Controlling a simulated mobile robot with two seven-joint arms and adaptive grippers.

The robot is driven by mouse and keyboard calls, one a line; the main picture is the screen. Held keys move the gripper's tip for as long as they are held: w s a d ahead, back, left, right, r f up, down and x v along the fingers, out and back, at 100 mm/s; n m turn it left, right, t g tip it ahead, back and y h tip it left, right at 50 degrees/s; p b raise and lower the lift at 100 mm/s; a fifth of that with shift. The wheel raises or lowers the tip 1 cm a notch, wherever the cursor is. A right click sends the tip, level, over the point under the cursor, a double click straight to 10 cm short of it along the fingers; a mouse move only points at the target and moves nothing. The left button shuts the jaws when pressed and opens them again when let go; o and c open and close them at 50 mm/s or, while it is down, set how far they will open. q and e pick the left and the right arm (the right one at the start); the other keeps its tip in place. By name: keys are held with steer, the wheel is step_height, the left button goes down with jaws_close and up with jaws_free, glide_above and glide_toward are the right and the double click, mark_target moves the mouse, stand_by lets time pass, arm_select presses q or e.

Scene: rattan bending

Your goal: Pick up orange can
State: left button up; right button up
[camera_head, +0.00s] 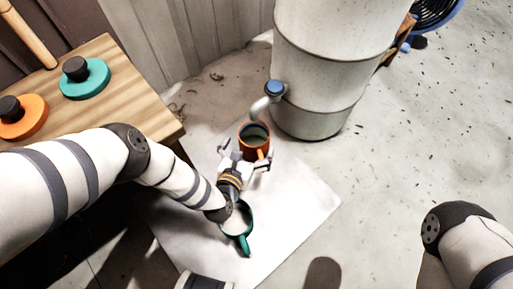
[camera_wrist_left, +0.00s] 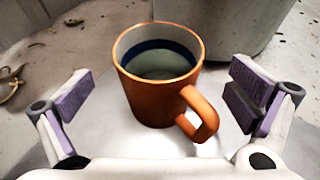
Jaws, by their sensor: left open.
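The orange can (camera_head: 255,141) looks like an orange mug with a handle and a dark band inside its rim. It stands upright on a pale sheet on the floor, below the barrel's spigot. It also shows in the left wrist view (camera_wrist_left: 155,95), with its handle toward the lower right. My left gripper (camera_head: 245,160) is open, with its fingers spread to either side of the can. In the left wrist view both purple-padded fingers (camera_wrist_left: 165,92) are apart from the can, with gaps on both sides.
A green mug (camera_head: 245,244) stands on the pale sheet (camera_head: 300,215), partly hidden under my left wrist. A large white barrel (camera_head: 320,65) with a blue-topped spigot (camera_head: 273,88) stands just behind the can. A wooden table (camera_head: 125,105) with orange and teal lids is at the left.

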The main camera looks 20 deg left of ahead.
mark_target(259, 126)
arm_select(q)
steer(key=b+x, duration=0.2)
steer(key=x, duration=0.3)
steer(key=shift+w+a+f+b, duration=0.1)
steer(key=shift+w+f+b, duration=0.05)
steer(key=shift+f+b, duration=0.2)
steer(key=shift+r, duration=0.15)
steer(key=c, duration=2)
steer(key=shift+o, duration=0.2)
steer(key=shift+r, duration=0.1)
